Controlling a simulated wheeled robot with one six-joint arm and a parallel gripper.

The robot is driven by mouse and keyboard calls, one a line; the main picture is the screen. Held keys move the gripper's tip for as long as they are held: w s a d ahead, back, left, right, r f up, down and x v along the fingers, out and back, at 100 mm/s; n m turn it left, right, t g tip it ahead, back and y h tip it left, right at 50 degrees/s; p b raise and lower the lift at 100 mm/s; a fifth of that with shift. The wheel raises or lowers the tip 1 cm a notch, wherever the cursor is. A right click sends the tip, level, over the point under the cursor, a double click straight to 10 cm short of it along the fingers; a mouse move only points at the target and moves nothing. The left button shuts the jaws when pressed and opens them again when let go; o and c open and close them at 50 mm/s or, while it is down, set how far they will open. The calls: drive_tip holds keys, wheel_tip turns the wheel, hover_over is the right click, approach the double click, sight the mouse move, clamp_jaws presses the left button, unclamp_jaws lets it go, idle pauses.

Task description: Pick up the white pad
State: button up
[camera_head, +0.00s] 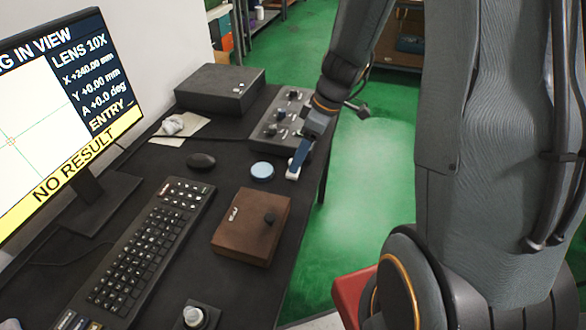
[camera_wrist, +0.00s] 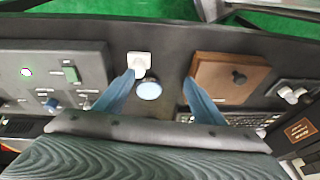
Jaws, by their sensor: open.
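The white pad (camera_wrist: 139,60) is a small, squarish white piece on the dark desk in the wrist view, just beyond the tip of my left finger. In the head view a white patch at the fingertips (camera_head: 291,176) looks like the same pad, partly hidden by my gripper. My gripper (camera_wrist: 158,77) is open, its two blue fingers spread, with nothing held between them. A round pale-blue disc (camera_wrist: 149,90) shows between the fingers, close to the pad; in the head view it lies left of my gripper (camera_head: 297,165). Whether a finger touches the pad, I cannot tell.
A brown box with a dark knob (camera_head: 251,227) stands nearer on the desk. A grey control panel (camera_head: 281,122) lies behind my gripper. A mouse (camera_head: 201,161), keyboard (camera_head: 150,245), dark box (camera_head: 220,88) and monitor (camera_head: 60,110) are further left. Green floor lies right.

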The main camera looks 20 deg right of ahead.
drive_tip(key=shift+w+a+f+n+t+p, duration=0.15)
drive_tip(key=shift+w+f+n+p, duration=0.25)
drive_tip(key=shift+w+f, duration=0.8)
drive_tip(key=shift+w+a+f+n+t+p, duration=0.1)
drive_tip(key=shift+w+f+n+p, duration=0.3)
drive_tip(key=shift+f, duration=1.45)
drive_tip(key=shift+w+a+f+n+t+p, duration=0.15)
drive_tip(key=shift+w+f+n+p, duration=0.2)
drive_tip(key=shift+w+f, duration=0.9)
drive_tip(key=shift+s+f, duration=0.2)
drive_tip(key=shift+s, duration=0.1)
drive_tip(key=c, duration=1.2)
